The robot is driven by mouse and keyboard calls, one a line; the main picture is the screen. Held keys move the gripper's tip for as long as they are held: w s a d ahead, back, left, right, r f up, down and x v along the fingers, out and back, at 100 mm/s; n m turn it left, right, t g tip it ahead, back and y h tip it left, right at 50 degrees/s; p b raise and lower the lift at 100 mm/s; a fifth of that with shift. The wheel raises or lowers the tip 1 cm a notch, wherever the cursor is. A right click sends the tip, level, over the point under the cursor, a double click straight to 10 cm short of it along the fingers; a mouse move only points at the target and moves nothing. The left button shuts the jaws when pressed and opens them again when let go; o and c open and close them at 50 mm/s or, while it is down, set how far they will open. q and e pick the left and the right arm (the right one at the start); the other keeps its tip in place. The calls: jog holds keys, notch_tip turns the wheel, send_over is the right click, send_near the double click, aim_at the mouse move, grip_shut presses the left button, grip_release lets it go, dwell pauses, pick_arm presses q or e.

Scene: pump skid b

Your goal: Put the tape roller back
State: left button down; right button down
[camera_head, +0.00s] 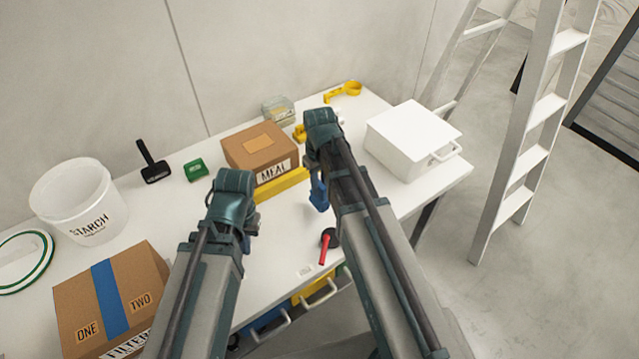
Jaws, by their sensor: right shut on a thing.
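A blue thing (319,194) shows just left of my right forearm, over the bench; I cannot tell surely that it is the tape roller. My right gripper (318,172) is shut on it, its fingers mostly hidden by my own wrist. My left gripper (246,238) hangs over the bench between the cartons; its fingers are hidden behind the wrist, so its opening does not show. A red-handled tool with a black head (325,247) lies near the bench's front edge, left of my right forearm.
The white bench (408,199) bears a MEAL carton (249,144), a yellow bar (283,187), a STARCH bucket (70,196), a taped carton (145,272), a white lidded box (408,135) and a yellow tool (349,89). A ladder (540,115) stands right.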

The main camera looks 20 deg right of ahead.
jog(key=shift+f+b, duration=0.95)
jog(key=shift+f, duration=0.25)
jog(key=shift+f, duration=0.2)
jog(key=c, duration=0.7)
grip_release()
jog(key=shift+o, duration=0.2)
jog(key=shift+r, duration=0.15)
notch_tip(320, 180, up, 14)
jog(key=p, duration=1.4)
jog(key=s+a+f+b, duration=0.2)
jog(key=s+a, duration=0.3)
jog(key=s, duration=0.2)
jog(key=s+a+f+h+b, duration=0.1)
jog(key=s+a+f+b, duration=0.2)
jog(key=s+a, duration=0.2)
jog(key=shift+s+a, duration=0.25)
jog(key=shift+s, duration=0.9)
